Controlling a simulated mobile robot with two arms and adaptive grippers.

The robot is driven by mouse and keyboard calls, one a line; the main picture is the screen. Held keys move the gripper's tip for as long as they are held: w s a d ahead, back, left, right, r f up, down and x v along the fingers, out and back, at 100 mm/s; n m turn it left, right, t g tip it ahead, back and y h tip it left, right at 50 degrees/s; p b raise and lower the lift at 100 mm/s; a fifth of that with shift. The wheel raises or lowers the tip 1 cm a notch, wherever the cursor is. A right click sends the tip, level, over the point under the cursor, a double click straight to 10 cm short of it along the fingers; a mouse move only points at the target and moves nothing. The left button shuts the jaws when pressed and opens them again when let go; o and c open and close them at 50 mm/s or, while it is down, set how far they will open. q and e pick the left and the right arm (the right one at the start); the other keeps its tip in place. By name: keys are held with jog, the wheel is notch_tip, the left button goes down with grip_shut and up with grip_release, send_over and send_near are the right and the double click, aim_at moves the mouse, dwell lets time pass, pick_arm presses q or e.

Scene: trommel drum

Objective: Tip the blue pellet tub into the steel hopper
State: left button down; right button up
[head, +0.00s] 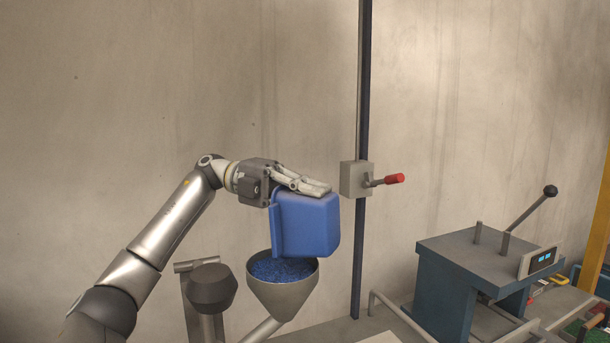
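The blue pellet tub (309,226) is in the air just above the steel hopper (283,298), tipped on its side with its rim toward the left. My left gripper (308,187) is at the tub's upper side, its fingers lying along that wall, and appears shut on it. The inside of the tub is hidden from this view. Blue pellets (282,270) lie in the hopper, up near its rim. My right gripper is not in view.
A grey box with a red-handled lever (385,180) is on a dark post (361,240) just right of the tub. A blue-grey machine (445,285) with a black-knobbed lever and small display stands at the right. A dark knob-like part (212,287) is left of the hopper.

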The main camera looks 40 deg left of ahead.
pick_arm(q)
jog(key=d+y+p, duration=0.1)
jog(key=p, duration=0.2)
jog(key=shift+w+d+r, duration=0.1)
jog(key=shift+d+r, duration=0.05)
jog(key=shift+r, duration=0.25)
jog(key=shift+d+f+y+p, duration=0.15)
jog(key=shift+d+y+p, duration=0.1)
jog(key=shift+y+p, duration=0.15)
jog(key=w+d+r+g+y+p, duration=0.1)
jog(key=d+y+p, duration=0.4)
jog(key=y+p, duration=0.5)
jog(key=r+g+y, duration=0.1)
jog(key=g+y, duration=0.1)
jog(key=y, duration=0.1)
jog(key=shift+w+d+r+p, duration=0.2)
jog(key=shift+d+p, duration=0.1)
jog(key=shift+d, duration=0.05)
